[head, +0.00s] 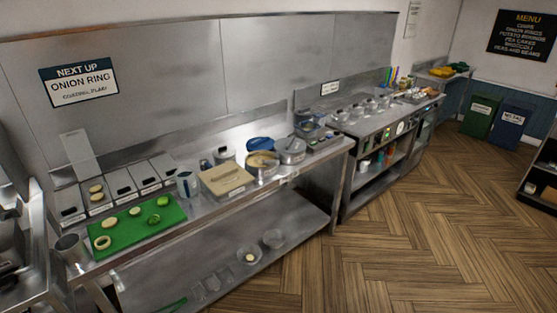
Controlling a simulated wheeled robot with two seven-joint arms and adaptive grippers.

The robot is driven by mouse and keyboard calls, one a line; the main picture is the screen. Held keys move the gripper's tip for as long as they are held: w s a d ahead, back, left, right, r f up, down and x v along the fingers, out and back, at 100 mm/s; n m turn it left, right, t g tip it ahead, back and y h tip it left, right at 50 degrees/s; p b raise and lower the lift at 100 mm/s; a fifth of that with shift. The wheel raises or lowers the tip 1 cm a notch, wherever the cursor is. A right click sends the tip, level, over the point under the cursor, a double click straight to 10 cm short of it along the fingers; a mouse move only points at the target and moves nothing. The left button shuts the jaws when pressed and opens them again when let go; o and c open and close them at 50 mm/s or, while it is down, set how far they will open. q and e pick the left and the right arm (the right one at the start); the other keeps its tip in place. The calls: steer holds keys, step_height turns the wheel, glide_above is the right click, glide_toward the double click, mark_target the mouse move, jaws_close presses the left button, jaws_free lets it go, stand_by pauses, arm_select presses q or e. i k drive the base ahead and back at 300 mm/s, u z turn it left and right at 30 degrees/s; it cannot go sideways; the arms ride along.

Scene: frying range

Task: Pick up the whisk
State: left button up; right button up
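I cannot make out a whisk for certain in the head view. On the steel worktop stand a clear container (188,184), a beige box (226,180), a pan with tan contents (262,166) and a lidded metal pot (291,151). Small details among them are too fine to tell. Neither of my grippers shows in the head view.
A green cutting board (137,237) with sliced pieces lies at the worktop's left, beside a metal cup (71,248). A frying range (385,122) stands beyond. The wooden floor (400,235) at right is clear.

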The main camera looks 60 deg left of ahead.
mark_target(267, 162)
steer(key=u, duration=0.05)
steer(key=i, duration=1.95)
steer(key=u, duration=0.7)
steer(key=i, duration=1.15)
steer(key=u, duration=1.75)
steer(key=i, duration=0.8)
steer(key=u, duration=0.8)
